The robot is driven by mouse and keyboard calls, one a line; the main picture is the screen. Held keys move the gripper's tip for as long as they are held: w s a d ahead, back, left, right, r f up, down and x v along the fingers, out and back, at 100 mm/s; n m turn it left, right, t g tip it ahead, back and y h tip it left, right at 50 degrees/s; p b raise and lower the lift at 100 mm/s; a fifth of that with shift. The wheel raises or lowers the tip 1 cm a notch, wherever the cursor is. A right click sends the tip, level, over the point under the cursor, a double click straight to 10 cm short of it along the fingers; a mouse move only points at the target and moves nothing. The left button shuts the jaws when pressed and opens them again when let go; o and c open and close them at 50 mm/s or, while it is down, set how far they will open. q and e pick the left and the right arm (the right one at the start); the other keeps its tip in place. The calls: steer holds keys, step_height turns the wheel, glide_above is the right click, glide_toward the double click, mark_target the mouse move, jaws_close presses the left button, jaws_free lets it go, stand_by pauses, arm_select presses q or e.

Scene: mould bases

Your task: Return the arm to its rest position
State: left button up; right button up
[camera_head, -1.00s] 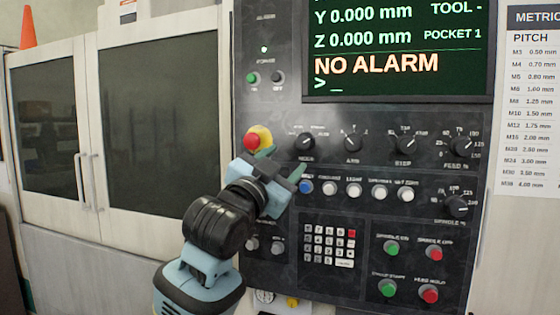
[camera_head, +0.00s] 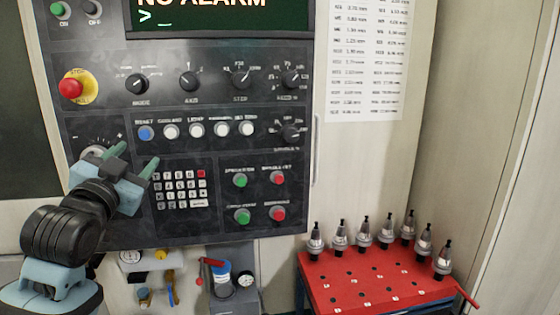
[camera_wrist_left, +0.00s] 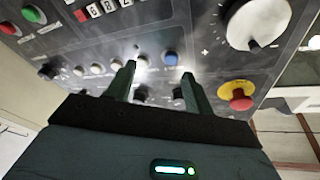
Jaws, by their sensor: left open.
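My left arm comes in from the left in the head view. Its left gripper (camera_head: 136,160) is open and empty in front of the lower left of the dark control panel (camera_head: 225,215), by the blue button (camera_head: 146,133). Its two green fingers stand apart in the left wrist view (camera_wrist_left: 158,82), with the panel's buttons beyond them. Whether a fingertip touches the panel cannot be told. The red emergency stop (camera_head: 71,89) on its yellow plate is up and left of the gripper. My right gripper is not in view.
A red tool cart (camera_head: 375,285) with several tool holders stands at the lower right. Air fittings and a blue-topped canister (camera_head: 220,280) sit below the panel. A printed chart (camera_head: 368,60) hangs right of the panel. A keypad (camera_head: 181,190) is right of the gripper.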

arm_select(q)
steer(key=s+d+f+n+g, duration=0.1)
steer(key=s+d+f+g, duration=0.15)
steer(key=f, duration=1.05)
steer(key=s+d+f+g+h, duration=0.1)
steer(key=s+f, duration=0.2)
steer(key=f, duration=0.9)
steer(key=s+d+f+n+g, duration=0.1)
steer(key=s+f+g, duration=0.1)
steer(key=f, duration=1.1)
steer(key=s+d+f+n+g, duration=0.1)
steer(key=s+d+f+g, duration=0.1)
steer(key=s+f, duration=0.8)
steer(key=s+d+f+g, duration=0.2)
steer(key=s+f+g, duration=0.1)
steer(key=s+f, duration=0.8)
steer(key=s, duration=0.4)
steer(key=shift+s+n, duration=0.35)
steer(key=shift+n, duration=0.05)
